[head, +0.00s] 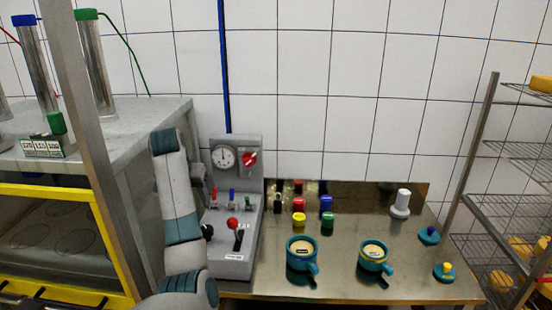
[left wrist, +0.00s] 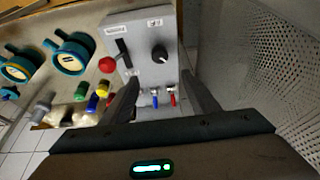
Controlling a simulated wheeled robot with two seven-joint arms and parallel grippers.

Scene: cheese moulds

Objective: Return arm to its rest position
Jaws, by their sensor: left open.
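My left arm (head: 180,210) rises from the bottom of the head view, in front of the left edge of the grey control box (head: 225,265). I cannot make out its gripper there. In the left wrist view my left gripper (left wrist: 160,80) is open and empty, its dark fingers spread over the control box (left wrist: 150,30). A red-ball lever (left wrist: 107,64), a black knob (left wrist: 160,53) and small blue and red toggles (left wrist: 164,97) show near or between the fingers. My right arm and gripper are not in view.
Two teal moulds (head: 301,252) (head: 375,256) stand on the metal table (head: 340,288), with coloured blocks (head: 326,203) behind. A steel bench (head: 130,125) with a yellow-framed front (head: 60,192) is left. A wire rack (head: 500,210) with cheeses is right. A perforated panel (left wrist: 275,60) fills the wrist view's right.

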